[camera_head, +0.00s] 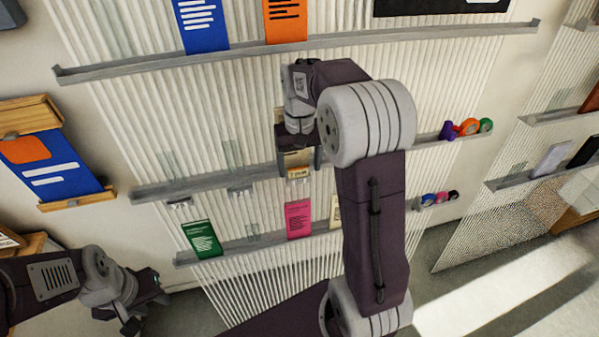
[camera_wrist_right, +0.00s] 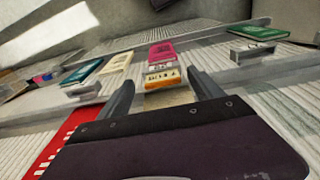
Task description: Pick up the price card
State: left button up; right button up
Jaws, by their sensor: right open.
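A small card with an orange and white face, which looks like the price card (camera_head: 298,173), is at the middle shelf of the ribbed wall panel. In the right wrist view the card (camera_wrist_right: 162,76) lies ahead, between the lines of my two fingers. My right gripper (camera_head: 299,160) is open at the shelf, just above the card. Its fingers (camera_wrist_right: 160,84) are spread on either side, and no contact shows. My left gripper (camera_head: 146,309) hangs low at the left, away from the panel; its jaw opening is unclear.
A pink booklet (camera_head: 298,218) and a green booklet (camera_head: 201,238) stand on the lower shelf (camera_head: 270,242). Clear holders (camera_head: 236,188) sit on the middle shelf. Colored rolls (camera_head: 467,127) are at its right end. My right arm hides part of the panel.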

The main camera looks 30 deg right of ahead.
jog(key=shift+w+a+f, duration=0.1)
jog(key=shift+w+a, duration=0.15)
jog(key=shift+w, duration=0.1)
jog(key=c, duration=0.5)
jog(key=shift+s+d, duration=0.2)
jog(key=shift+s, duration=0.05)
jog(key=c, duration=0.9)
jog(key=shift+w+a, duration=0.1)
jog(key=shift+w, duration=0.05)
